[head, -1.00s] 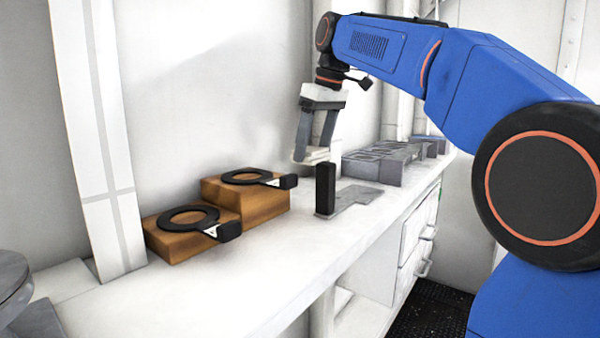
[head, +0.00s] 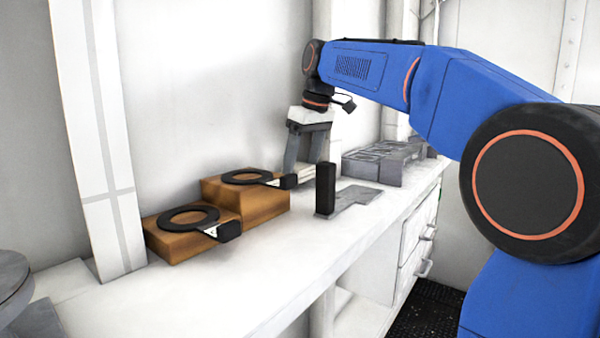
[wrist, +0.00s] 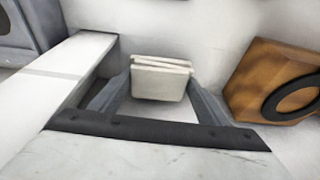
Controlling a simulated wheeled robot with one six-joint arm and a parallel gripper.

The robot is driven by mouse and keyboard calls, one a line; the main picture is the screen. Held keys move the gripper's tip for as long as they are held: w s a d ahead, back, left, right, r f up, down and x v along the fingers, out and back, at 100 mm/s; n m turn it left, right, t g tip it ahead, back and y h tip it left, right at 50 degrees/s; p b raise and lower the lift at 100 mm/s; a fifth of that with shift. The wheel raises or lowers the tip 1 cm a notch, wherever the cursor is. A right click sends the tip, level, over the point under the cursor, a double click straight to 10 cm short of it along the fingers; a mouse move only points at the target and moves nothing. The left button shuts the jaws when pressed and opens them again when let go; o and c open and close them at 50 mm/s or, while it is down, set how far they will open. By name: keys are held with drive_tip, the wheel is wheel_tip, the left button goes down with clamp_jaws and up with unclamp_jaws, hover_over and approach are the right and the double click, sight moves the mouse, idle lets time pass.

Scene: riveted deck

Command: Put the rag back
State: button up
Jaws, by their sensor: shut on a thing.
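The rag is a cream-white folded pad (wrist: 160,80), held between the two grey fingers of my gripper (wrist: 158,90) in the wrist view. In the head view my gripper (head: 305,170) points down behind the black upright block, low over the white counter. The rag (head: 306,173) shows as a pale strip between the fingertips, partly hidden by the near finger. I cannot tell whether it touches the counter.
A black upright block (head: 325,189) on a flat grey plate (head: 356,197) stands just in front of my gripper. Wooden blocks (head: 265,203) with black rings (head: 246,177) are to the left. A grey compartment rack (head: 375,169) is to the right. The front counter (head: 270,265) is clear.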

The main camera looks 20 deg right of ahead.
drive_tip(key=shift+f, duration=0.75)
drive_tip(key=shift+w+a+f, duration=0.1)
drive_tip(key=shift+w+f, duration=0.05)
drive_tip(key=shift+f, duration=0.2)
drive_tip(key=shift+f, duration=0.1)
drive_tip(key=o, duration=1.1)
drive_tip(key=v, duration=1.2)
